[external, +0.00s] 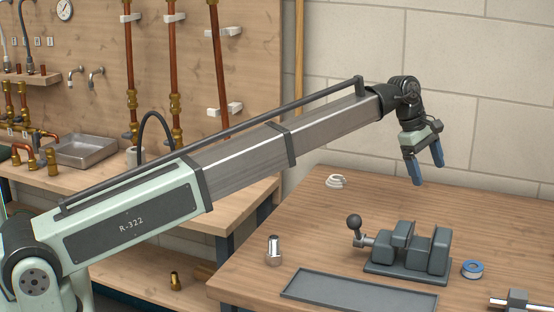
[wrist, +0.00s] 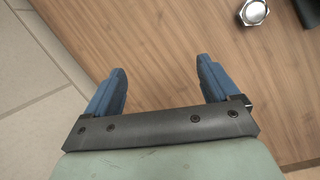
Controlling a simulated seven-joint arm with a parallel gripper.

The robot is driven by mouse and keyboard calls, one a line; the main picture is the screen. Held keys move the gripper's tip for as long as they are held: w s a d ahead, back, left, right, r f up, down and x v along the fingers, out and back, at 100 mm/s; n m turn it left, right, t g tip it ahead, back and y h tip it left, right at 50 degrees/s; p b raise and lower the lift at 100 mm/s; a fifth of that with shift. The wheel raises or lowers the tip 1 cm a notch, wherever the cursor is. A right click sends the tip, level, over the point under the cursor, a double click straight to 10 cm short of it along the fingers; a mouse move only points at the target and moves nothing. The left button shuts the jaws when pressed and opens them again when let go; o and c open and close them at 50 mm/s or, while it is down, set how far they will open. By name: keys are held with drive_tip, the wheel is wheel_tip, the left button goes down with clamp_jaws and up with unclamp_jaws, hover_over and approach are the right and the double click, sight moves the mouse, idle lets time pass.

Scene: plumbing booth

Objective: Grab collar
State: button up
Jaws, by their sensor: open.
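A shiny silver fitting (external: 273,250) with a hexagonal base stands upright on the wooden table, left of the vise. It is the likeliest collar, but I cannot be sure. A chrome hexagonal piece (wrist: 254,12), probably the same fitting, shows at the top edge of the wrist view, partly cut off. My gripper (external: 428,173) is raised above the far part of the table, well apart from the fitting. In the wrist view its two blue fingers (wrist: 162,68) are spread open with only bare wood between them.
A grey vise (external: 408,252) with a ball-ended handle stands mid-table. A flat dark tray (external: 360,294) lies in front of it. A blue-and-white tape roll (external: 472,269) is right of the vise, and white rings (external: 336,181) lie near the back edge. Bare wood surrounds these.

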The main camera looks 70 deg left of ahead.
drive_tip(key=s+a+r+n+g+y, duration=0.1)
drive_tip(key=s+a+n, duration=0.15)
drive_tip(key=a, duration=0.55)
drive_tip(key=s+a+r+n+g+y, duration=0.1)
drive_tip(key=s+a, duration=0.2)
drive_tip(key=a, duration=0.6)
drive_tip(key=n+g, duration=0.2)
hover_over(336, 180)
drive_tip(key=a, duration=0.2)
wheel_tip(336, 180, down, 7)
drive_tip(key=shift+w+f, duration=0.1)
drive_tip(key=shift+f, duration=0.05)
drive_tip(key=shift+w+f, duration=0.2)
drive_tip(key=shift+f, duration=2.8)
drive_tip(key=c, duration=1.1)
drive_tip(key=shift+o, duration=0.2)
drive_tip(key=shift+r, duration=0.15)
